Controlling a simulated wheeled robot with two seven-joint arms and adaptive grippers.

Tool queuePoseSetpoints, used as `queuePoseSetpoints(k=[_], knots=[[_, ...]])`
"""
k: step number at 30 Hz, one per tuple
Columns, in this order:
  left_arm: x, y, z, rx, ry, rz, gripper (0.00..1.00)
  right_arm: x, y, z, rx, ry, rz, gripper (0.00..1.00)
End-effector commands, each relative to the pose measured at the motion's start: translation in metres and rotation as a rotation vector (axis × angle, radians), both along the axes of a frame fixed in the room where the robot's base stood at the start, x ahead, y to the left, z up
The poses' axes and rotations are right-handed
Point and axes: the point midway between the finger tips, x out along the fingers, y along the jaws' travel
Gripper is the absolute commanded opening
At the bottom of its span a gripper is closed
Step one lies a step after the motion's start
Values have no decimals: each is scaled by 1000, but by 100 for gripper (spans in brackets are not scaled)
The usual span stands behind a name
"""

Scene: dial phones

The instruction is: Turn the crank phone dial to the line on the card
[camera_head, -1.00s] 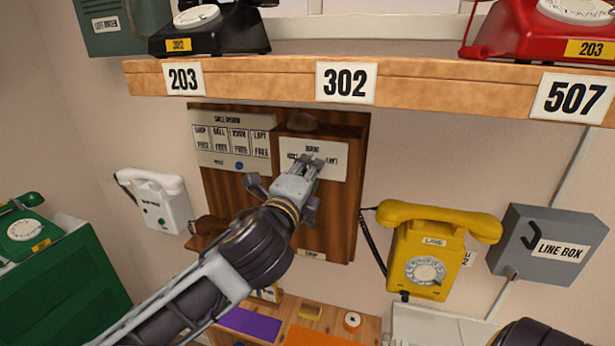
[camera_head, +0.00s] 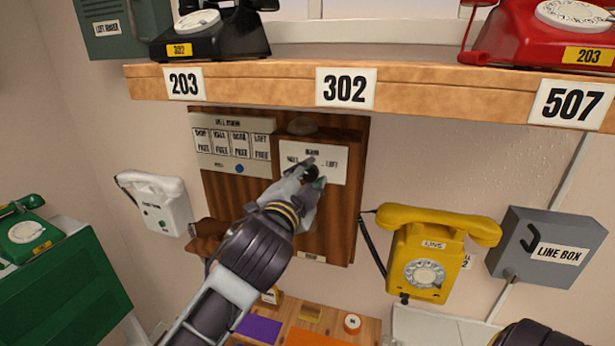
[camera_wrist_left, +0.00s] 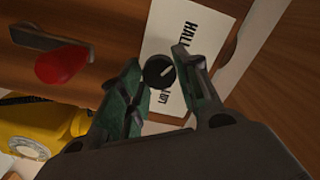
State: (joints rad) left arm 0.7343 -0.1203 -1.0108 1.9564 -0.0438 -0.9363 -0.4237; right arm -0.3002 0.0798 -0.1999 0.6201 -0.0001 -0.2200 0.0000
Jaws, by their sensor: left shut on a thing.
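The wooden crank phone (camera_head: 340,225) hangs on the wall with a white label plate (camera_head: 330,158) on its front. "HALL" reads at its left and what looks like "LOFT" at its right. My left gripper (camera_head: 312,170) is at this plate. In the left wrist view its fingers stand on both sides of the round black dial (camera_wrist_left: 159,72), shut on it. The dial has a pale pointer mark, slanted in that view. The plate also shows there (camera_wrist_left: 195,40), partly hidden by the fingers. A red-ended crank (camera_wrist_left: 63,66) is beside it. My right gripper is not in view.
A call board (camera_head: 233,145) with several small cards and a blue button is left of the phone. A yellow phone (camera_head: 430,255) and grey line box (camera_head: 545,250) hang to the right. A wooden shelf (camera_head: 440,95) with phones runs above. A white handset phone (camera_head: 160,205) hangs left.

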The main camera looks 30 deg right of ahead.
Motion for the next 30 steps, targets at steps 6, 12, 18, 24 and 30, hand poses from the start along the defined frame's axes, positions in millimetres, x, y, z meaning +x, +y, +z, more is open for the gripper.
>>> queuePoseSetpoints(k=[6, 12, 18, 24, 30], knots=[[1, 0, -2, -22, 32, 2, 9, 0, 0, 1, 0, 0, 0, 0], [1, 0, -2, -25, 35, 2, 9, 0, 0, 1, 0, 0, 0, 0], [1, 0, -2, -24, 35, 2, 38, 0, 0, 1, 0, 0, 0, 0], [0, 0, -1, -25, 33, 1, 54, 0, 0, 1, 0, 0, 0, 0], [0, 0, -1, -25, 31, 0, 54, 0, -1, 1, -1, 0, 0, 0]])
